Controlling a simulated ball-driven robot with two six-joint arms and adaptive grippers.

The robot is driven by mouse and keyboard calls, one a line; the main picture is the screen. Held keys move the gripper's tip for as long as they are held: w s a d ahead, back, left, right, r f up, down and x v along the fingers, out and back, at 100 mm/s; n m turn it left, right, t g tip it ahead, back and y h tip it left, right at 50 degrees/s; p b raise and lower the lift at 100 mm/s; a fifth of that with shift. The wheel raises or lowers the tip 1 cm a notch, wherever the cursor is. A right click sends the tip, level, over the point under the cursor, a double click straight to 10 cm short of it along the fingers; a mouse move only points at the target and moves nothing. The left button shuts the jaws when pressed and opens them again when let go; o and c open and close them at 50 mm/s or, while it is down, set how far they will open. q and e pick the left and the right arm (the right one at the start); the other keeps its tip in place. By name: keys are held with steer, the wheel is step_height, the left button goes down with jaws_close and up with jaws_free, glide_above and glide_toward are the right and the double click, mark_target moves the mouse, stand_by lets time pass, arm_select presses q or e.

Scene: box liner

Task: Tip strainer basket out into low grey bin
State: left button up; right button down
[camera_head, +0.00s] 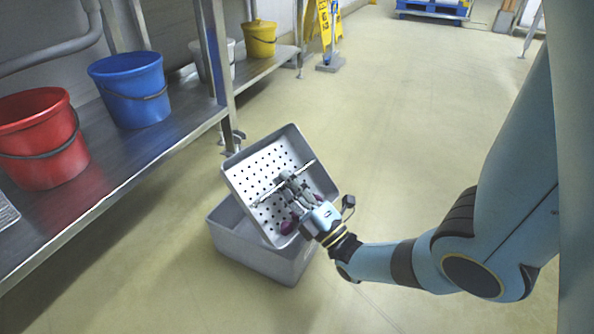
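The strainer basket (262,167) is a square grey tray with a perforated floor and a bar handle across it. It is steeply tilted above the low grey bin (262,256), its open side facing me. My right gripper (287,180) is shut on the bar handle. Purple items (290,224) lie at the basket's lower edge, partly hidden by my gripper. The bin stands on the floor, and the basket hides most of its opening. I cannot tell whether basket and bin touch. My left gripper is not in view.
A metal shelf (150,150) along the left holds a red bucket (42,140), a blue bucket (132,92) and, farther back, a yellow bucket (260,39). A yellow floor sign (325,25) stands behind. The floor right of the bin is clear.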

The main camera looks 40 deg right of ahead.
steer(key=shift+d+r, duration=0.1)
steer(key=shift+r, duration=0.05)
stand_by(0.3)
steer(key=d, duration=0.1)
steer(key=d+r, duration=0.1)
steer(key=d, duration=0.1)
steer(key=shift+w+r, duration=0.1)
stand_by(0.3)
steer(key=a, duration=0.1)
steer(key=a+f, duration=0.1)
steer(key=a, duration=0.1)
steer(key=shift+f, duration=0.15)
steer(key=d, duration=0.1)
steer(key=d+r, duration=0.1)
steer(key=d, duration=0.1)
steer(key=shift+r, duration=0.15)
